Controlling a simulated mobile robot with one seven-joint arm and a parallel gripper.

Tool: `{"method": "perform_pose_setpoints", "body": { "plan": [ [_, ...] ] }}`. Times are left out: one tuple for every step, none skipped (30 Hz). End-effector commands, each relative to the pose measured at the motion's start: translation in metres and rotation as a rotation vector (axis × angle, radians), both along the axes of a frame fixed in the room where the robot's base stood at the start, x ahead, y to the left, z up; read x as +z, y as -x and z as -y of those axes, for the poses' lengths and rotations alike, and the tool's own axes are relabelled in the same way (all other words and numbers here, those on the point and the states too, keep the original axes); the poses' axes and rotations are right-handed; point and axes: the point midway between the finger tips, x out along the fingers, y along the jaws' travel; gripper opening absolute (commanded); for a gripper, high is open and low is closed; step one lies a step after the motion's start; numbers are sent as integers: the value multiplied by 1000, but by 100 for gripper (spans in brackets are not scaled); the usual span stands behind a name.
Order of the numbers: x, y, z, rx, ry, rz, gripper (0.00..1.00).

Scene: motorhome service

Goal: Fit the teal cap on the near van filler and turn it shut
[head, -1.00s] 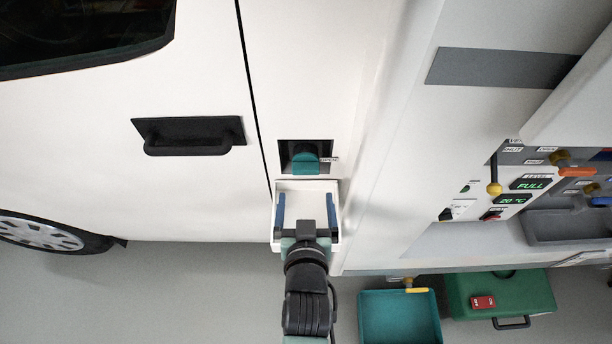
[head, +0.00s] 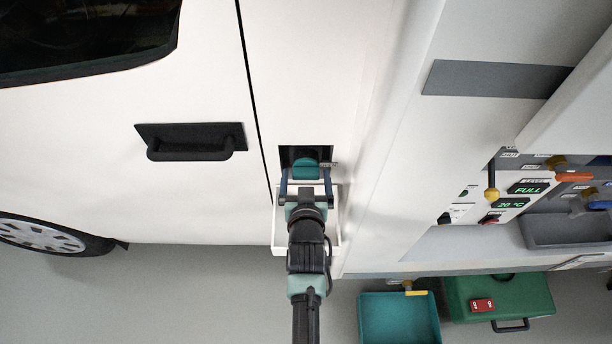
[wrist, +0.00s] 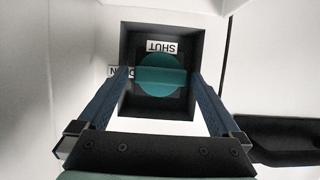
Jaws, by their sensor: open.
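The teal cap (head: 305,168) sits at the dark square van filler recess (head: 288,155). In the wrist view the cap (wrist: 160,87) is a round disc with a raised bar across it. The bar lies level in that view, its left end towards the partly hidden OPEN label (wrist: 117,72); the SHUT label (wrist: 162,47) is above the disc. My gripper (head: 306,178) is open in front of the recess, and its blue fingers (wrist: 159,78) stand on either side of the cap with a gap each side. I cannot tell how deep the fingertips reach.
A white open flap or tray (head: 335,230) is just below the recess, under my gripper. A black door handle (head: 190,141) is to the left. A service panel (head: 512,205), teal tray (head: 399,320) and green case (head: 525,297) are at the right.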

Motion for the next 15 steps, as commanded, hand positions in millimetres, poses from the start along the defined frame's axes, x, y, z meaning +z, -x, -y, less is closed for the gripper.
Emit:
{"method": "perform_pose_setpoints", "body": {
  "plan": [
    [0, 0, 0, 0, 0, 0, 100],
    [0, 0, 0, 0, 0, 0, 100],
    [0, 0, 0, 0, 0, 0, 100],
    [0, 0, 0, 0, 0, 0, 96],
    [0, 0, 0, 0, 0, 0, 91],
    [0, 0, 0, 0, 0, 0, 84],
    [0, 0, 0, 0, 0, 0, 78],
    [0, 0, 0, 0, 0, 0, 73],
    [0, 0, 0, 0, 0, 0, 66],
    [0, 0, 0, 0, 0, 0, 60],
    [0, 0, 0, 0, 0, 0, 55],
    [0, 0, 0, 0, 0, 0, 48],
    [0, 0, 0, 0, 0, 0, 42],
    [0, 0, 0, 0, 0, 0, 37],
    [0, 0, 0, 0, 0, 0, 30]
  ]
}}
